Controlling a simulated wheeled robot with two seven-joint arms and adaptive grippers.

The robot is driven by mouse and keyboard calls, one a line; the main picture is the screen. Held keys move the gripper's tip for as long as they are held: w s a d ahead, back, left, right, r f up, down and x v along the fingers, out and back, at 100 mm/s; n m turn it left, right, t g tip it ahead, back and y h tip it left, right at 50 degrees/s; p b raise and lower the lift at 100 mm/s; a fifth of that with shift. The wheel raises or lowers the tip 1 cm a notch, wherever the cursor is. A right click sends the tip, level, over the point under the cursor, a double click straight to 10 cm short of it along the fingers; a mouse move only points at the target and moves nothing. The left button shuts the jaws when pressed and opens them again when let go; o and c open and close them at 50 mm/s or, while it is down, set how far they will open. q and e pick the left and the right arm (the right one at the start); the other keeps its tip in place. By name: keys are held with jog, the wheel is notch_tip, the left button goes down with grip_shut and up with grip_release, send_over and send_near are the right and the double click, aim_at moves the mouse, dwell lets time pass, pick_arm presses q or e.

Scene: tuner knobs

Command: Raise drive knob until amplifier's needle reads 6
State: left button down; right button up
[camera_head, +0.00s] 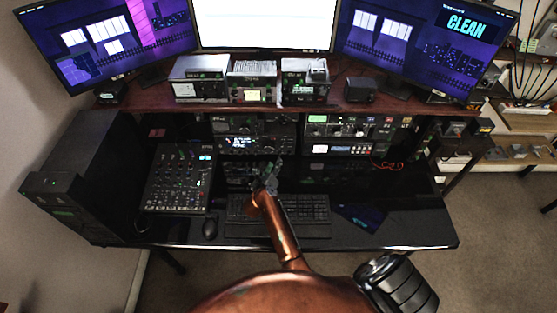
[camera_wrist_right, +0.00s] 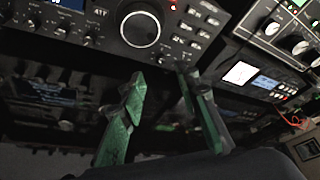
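My right gripper (camera_head: 267,172) reaches over the keyboard toward the radio equipment under the shelf. In the right wrist view its two green fingers (camera_wrist_right: 160,80) stand apart with nothing between them. Just beyond the fingertips is a black radio (camera_wrist_right: 190,20) with a large round silver-rimmed knob (camera_wrist_right: 140,28) and several small knobs. I cannot tell which knob is the drive knob. A unit with a lit white meter (camera_wrist_right: 240,72), likely the amplifier, is to the right; its lit panel (camera_head: 328,149) also shows in the head view. The needle is too small to read. My left gripper is out of view.
A mixer (camera_head: 178,180), a mouse (camera_head: 210,228) and a keyboard (camera_head: 310,215) lie on the black desk. Small boxes (camera_head: 253,90) and monitors (camera_head: 265,22) stand on the shelf above. Red cables (camera_head: 388,166) lie at the right. The desk's right part is mostly clear.

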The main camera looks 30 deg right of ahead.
aim_at(280, 154)
jog(key=b+x, duration=0.1)
jog(key=x, duration=0.1)
jog(key=b+x, duration=0.1)
jog(key=x, duration=0.1)
jog(key=b+x, duration=0.2)
jog(key=shift+f, duration=0.3)
jog(key=shift+w+d+b, duration=0.3)
jog(key=shift+w+d, duration=0.05)
jog(key=shift+d, duration=0.1)
grip_shut()
